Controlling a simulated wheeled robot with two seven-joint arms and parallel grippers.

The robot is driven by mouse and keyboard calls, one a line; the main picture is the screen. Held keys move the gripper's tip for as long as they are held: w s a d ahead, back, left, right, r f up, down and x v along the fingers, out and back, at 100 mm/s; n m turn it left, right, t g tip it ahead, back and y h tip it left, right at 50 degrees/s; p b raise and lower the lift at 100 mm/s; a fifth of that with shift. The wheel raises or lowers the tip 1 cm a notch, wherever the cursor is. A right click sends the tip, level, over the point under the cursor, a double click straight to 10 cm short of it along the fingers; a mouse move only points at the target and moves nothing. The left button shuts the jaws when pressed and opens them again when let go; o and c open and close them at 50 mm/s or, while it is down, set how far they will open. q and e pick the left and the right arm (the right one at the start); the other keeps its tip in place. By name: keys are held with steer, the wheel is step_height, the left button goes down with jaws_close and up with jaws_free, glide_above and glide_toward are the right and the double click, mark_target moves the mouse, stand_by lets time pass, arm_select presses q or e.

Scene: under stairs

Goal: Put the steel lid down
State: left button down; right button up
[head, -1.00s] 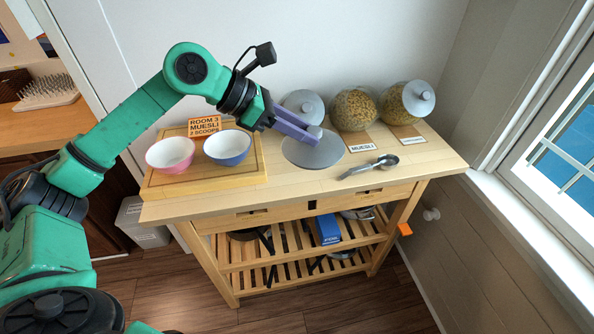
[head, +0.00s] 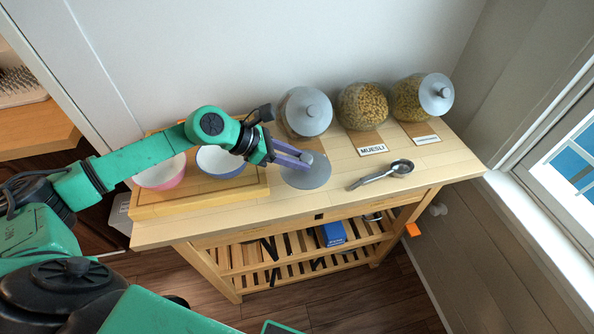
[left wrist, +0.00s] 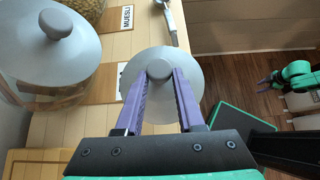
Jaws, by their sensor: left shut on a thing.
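The steel lid (head: 308,174) is a flat grey disc with a round knob, over the wooden worktop in front of the jars. My left gripper (head: 302,160) is shut on its knob with purple fingers. In the left wrist view the fingers (left wrist: 160,88) close around the knob of the lid (left wrist: 184,62). The lid looks level and close to the worktop; I cannot tell whether it touches. The middle jar (head: 362,106), behind the MUESLI card, holds muesli and has no lid on. What looks like my right gripper (left wrist: 268,82) shows small in the left wrist view, away from the worktop.
Lidded jars stand left (head: 304,112) and right (head: 424,97) of the muesli jar. A metal scoop (head: 382,174) lies to the right of the lid. Pink (head: 160,174) and blue (head: 220,162) bowls stand on a board (head: 200,202) at left. The worktop's front edge is near the lid.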

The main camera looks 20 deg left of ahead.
mark_target(297, 175)
arm_select(q)
step_height(297, 175, down, 6)
steer(key=shift+w+f+p, duration=0.15)
steer(key=shift+p, duration=0.3)
steer(key=shift+f, duration=0.2)
arm_select(e)
steer(key=shift+w+a+r, duration=0.25)
steer(key=shift+w+r, duration=0.25)
steer(key=shift+r, duration=0.05)
arm_select(q)
steer(key=shift+a+f, duration=0.1)
steer(key=shift+f, duration=0.1)
steer(key=c, duration=0.5)
jaws_free()
steer(key=shift+r, duration=0.1)
arm_select(e)
steer(key=shift+a+f, duration=0.1)
steer(key=shift+a, duration=0.1)
arm_select(q)
steer(key=shift+r, duration=0.1)
